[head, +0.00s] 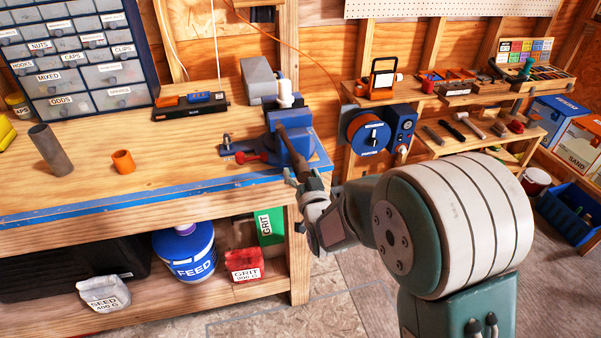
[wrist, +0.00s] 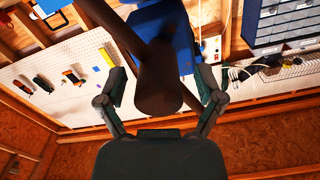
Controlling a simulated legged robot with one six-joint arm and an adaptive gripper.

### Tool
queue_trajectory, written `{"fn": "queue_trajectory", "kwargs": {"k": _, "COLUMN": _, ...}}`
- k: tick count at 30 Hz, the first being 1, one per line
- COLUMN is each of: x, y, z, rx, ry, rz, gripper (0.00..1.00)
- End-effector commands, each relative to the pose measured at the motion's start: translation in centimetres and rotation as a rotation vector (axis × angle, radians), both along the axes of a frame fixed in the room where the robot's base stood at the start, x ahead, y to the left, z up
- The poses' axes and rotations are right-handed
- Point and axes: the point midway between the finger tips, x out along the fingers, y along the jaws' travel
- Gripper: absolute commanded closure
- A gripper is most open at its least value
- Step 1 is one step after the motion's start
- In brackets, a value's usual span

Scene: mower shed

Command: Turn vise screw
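The blue vise (head: 298,146) is mounted at the right front corner of the wooden workbench. In the wrist view its blue body (wrist: 178,30) is behind the screw. The vise screw's dark round end (wrist: 158,92) faces the wrist camera, with a dark handle bar (wrist: 112,30) slanting behind it. A brown bar (head: 292,148) also shows in front of the vise in the head view. My gripper (wrist: 161,84) is open, with one finger on each side of the screw end and visible gaps. In the head view my gripper (head: 305,183) is at the vise's front, its fingertips partly hidden.
The workbench (head: 190,180) has a grey cylinder (head: 51,150), an orange ring (head: 123,161) and a tool tray (head: 190,106) on it. A blue reel (head: 368,134) stands close right of the vise. Shelves with tools line the right wall.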

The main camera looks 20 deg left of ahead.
Motion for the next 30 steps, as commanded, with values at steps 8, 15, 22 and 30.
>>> {"fn": "queue_trajectory", "kwargs": {"k": 8, "x": 0.0, "y": -0.1, "z": 0.2, "rx": 0.002, "ry": -0.004, "rz": -0.002, "gripper": 0.13}}
{"fn": "queue_trajectory", "kwargs": {"k": 15, "x": -2.8, "y": -1.8, "z": 0.2, "rx": 0.002, "ry": -0.003, "rz": -0.002, "gripper": 0.13}}
{"fn": "queue_trajectory", "kwargs": {"k": 22, "x": -6.9, "y": -4.3, "z": 0.1, "rx": 0.002, "ry": -0.002, "rz": -0.001, "gripper": 0.13}}
{"fn": "queue_trajectory", "kwargs": {"k": 30, "x": -9.9, "y": -6.0, "z": 0.1, "rx": 0.002, "ry": -0.002, "rz": -0.001, "gripper": 0.13}}
